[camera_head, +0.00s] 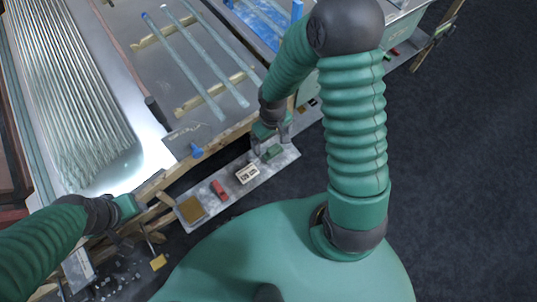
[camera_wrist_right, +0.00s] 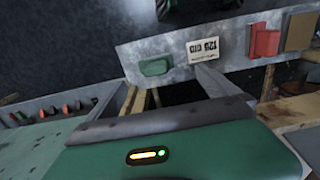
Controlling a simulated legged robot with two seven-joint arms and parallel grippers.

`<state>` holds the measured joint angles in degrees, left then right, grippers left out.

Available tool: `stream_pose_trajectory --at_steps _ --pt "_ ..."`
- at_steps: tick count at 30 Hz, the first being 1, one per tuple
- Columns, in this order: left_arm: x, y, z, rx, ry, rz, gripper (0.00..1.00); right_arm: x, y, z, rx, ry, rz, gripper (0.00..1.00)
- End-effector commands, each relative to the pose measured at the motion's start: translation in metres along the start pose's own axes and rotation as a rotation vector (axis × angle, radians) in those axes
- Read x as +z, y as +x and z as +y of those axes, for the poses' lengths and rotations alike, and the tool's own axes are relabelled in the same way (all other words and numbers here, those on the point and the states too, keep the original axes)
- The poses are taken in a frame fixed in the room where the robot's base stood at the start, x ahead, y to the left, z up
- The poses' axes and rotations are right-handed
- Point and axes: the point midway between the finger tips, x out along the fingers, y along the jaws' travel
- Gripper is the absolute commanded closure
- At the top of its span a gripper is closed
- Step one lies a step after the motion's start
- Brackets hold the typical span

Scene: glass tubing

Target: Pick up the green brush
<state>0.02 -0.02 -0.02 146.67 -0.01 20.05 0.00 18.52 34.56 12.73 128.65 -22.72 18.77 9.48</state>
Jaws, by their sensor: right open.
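The green brush (camera_head: 272,152) is a small dark green block lying on a narrow grey metal shelf (camera_head: 216,206) in the head view. It also shows in the right wrist view (camera_wrist_right: 155,67), to the left of a white label card. My right gripper (camera_head: 271,144) is open, with its fingers pointing down over the shelf close to the brush, which shows between them in the head view. I cannot tell how far above the brush they are. My left gripper (camera_head: 126,208) is at the lower left beside the bench edge, and its fingers are hard to make out.
A white card with print (camera_head: 247,173), a red block (camera_head: 220,190) and a tan square (camera_head: 191,210) lie along the shelf. A bench with glass tubes (camera_head: 205,55) stands behind it. A blue funnel-like piece (camera_head: 196,150) sits near the bench edge. Dark floor lies at right.

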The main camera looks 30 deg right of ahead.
Motion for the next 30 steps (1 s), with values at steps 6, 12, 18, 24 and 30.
stream_pose_trajectory --at_steps 6,12,18,24,30 --pt "0.005 0.019 0.000 0.000 0.001 -0.001 0.50 -0.001 0.054 0.002 -0.003 0.000 -0.003 0.02" --pt "0.006 0.027 0.000 0.000 0.001 0.000 0.50 -0.003 0.076 0.000 0.000 -0.001 -0.001 0.02" --pt "0.009 0.039 0.000 0.000 0.001 -0.001 0.50 -0.006 0.109 0.000 0.001 0.000 -0.002 0.02" --pt "0.009 0.038 0.000 0.000 0.000 -0.001 0.50 -0.006 0.111 0.002 0.001 0.000 0.000 0.02" --pt "0.009 0.038 0.000 0.000 0.001 0.000 0.50 -0.006 0.111 0.002 0.001 0.001 0.000 0.20"
